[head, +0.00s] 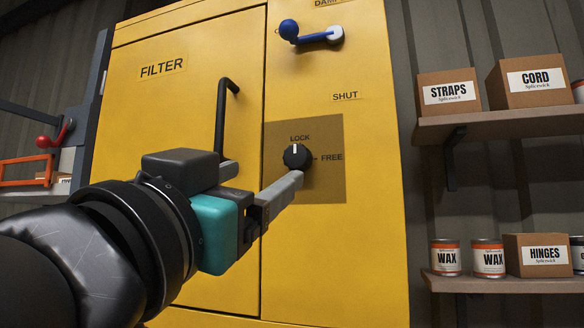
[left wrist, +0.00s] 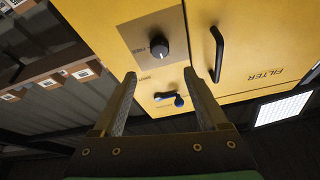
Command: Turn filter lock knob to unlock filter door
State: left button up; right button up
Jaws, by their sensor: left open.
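The filter lock knob (head: 297,157) is a round black dial on a brown plate (head: 328,185) of the yellow cabinet. Its white mark points up at the word LOCK; FREE is printed to its right. My left gripper (head: 265,178) is open and empty, just below and left of the knob in the head view. In the left wrist view the knob (left wrist: 159,48) shows beyond the open fingertips, between them and apart from both. The filter door (head: 165,115), labelled FILTER, looks closed and has a black bar handle (head: 222,115). My right gripper is not in view.
A blue damper lever (head: 312,37) sits above the knob, near the word SHUT. The door handle stands out left of the knob, close to my left gripper. Shelves (head: 500,125) with boxes and cans are at the right. A red-knobbed lever (head: 48,140) is at the far left.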

aim_at(295, 157)
pick_arm(q)
jog(key=p+x, duration=0.5)
jog(key=x, duration=0.5)
jog(key=shift+p, duration=0.3)
jog(key=shift+x, duration=0.75)
grip_shut()
